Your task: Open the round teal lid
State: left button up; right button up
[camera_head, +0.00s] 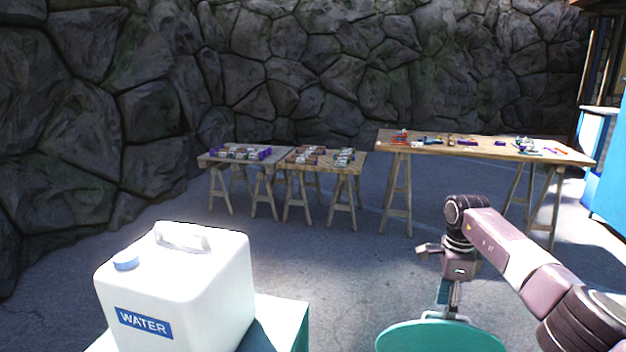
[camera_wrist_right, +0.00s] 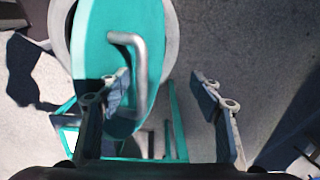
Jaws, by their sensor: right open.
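The round teal lid (camera_head: 440,338) shows at the bottom of the head view, partly cut off by the frame edge. In the right wrist view the lid (camera_wrist_right: 90,55) is at the upper left, with a bent grey handle (camera_wrist_right: 141,65) on its face. My right gripper (camera_head: 452,302) is just above the lid in the head view. In the wrist view the right gripper (camera_wrist_right: 160,92) is open and holds nothing. The handle appears between its fingers, closer to the left one; I cannot tell whether they touch. My left gripper is not in view.
A white water canister (camera_head: 185,285) stands on a teal surface (camera_head: 283,322) at the lower left. A long wooden table (camera_head: 480,148) and two smaller trestle tables with small items stand farther back, before a stone wall (camera_head: 300,70). The floor between is clear.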

jog(key=shift+o, duration=1.1)
notch_tip(320, 180, up, 7)
jog(key=p, duration=0.5)
